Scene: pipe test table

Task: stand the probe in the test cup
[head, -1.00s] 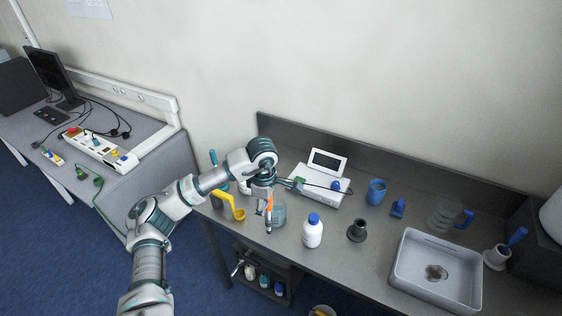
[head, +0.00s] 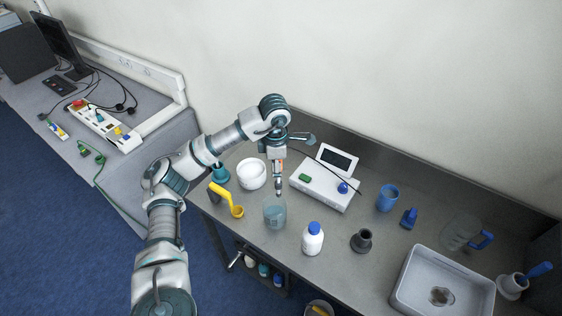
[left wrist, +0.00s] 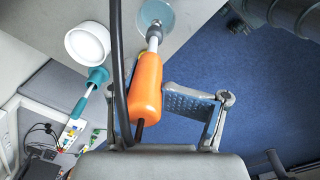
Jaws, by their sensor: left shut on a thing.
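My left gripper (head: 280,160) is shut on the probe, which has an orange handle (left wrist: 146,88) and a thin metal shaft pointing down. In the head view, a little orange of the probe (head: 281,167) shows below the gripper, mostly hidden. The test cup, a clear beaker with bluish contents (head: 275,214), stands on the bench. The probe's tip appears at the cup's far rim in the head view. In the left wrist view the shaft end overlaps the cup (left wrist: 156,13); I cannot tell whether it is inside. My right gripper is not in view.
A black cable runs beside the probe (left wrist: 118,60).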

